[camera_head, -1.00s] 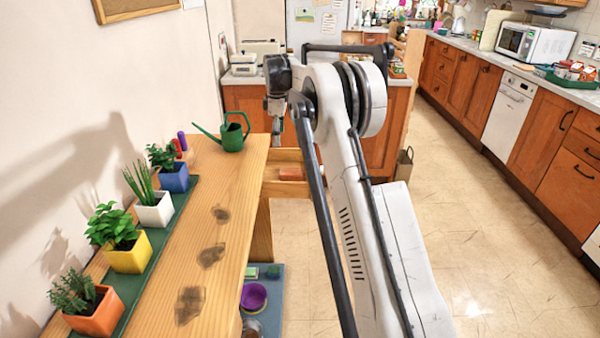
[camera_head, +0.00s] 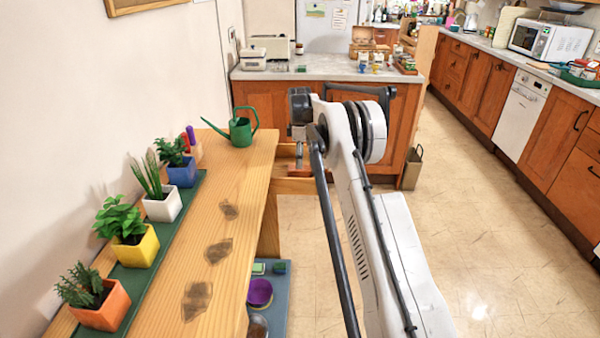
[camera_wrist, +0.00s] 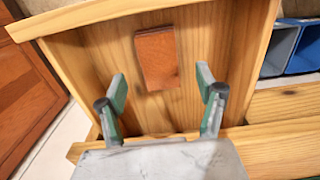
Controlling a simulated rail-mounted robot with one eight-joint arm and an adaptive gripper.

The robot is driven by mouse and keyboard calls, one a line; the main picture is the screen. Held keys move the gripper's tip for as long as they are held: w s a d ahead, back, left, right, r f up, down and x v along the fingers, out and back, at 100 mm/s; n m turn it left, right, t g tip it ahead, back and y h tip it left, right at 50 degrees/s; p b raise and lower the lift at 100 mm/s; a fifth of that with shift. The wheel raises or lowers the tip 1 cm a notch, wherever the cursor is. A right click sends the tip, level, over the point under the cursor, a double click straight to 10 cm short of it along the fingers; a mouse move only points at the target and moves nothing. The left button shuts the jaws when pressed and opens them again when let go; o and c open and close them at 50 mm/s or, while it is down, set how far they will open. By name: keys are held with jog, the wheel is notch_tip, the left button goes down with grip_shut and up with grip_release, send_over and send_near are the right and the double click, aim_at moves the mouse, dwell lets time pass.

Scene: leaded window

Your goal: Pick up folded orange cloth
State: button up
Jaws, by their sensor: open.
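The folded orange cloth (camera_wrist: 157,58) lies flat inside an open wooden drawer (camera_wrist: 105,60), seen in the wrist view as a small orange-brown rectangle near the drawer's middle. In the head view the cloth (camera_head: 299,172) shows only partly, below my gripper. My gripper (camera_wrist: 162,85) is open, with its two green-padded fingers apart on either side of the near end of the cloth. The fingers hold nothing. In the head view my gripper (camera_head: 300,155) hangs over the drawer and is mostly hidden by my arm.
The drawer stands out from the wooden bench (camera_head: 215,230), which carries potted plants and a green watering can (camera_head: 240,131). An orange cabinet (camera_head: 270,105) stands behind. The floor right is clear.

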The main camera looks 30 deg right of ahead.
jog(key=shift+d+f, duration=0.1)
jog(key=shift+f, duration=2.6)
jog(key=c, duration=1.1)
jog(key=shift+c, duration=0.2)
notch_tip(320, 180, up, 10)
jog(key=shift+r, duration=0.1)
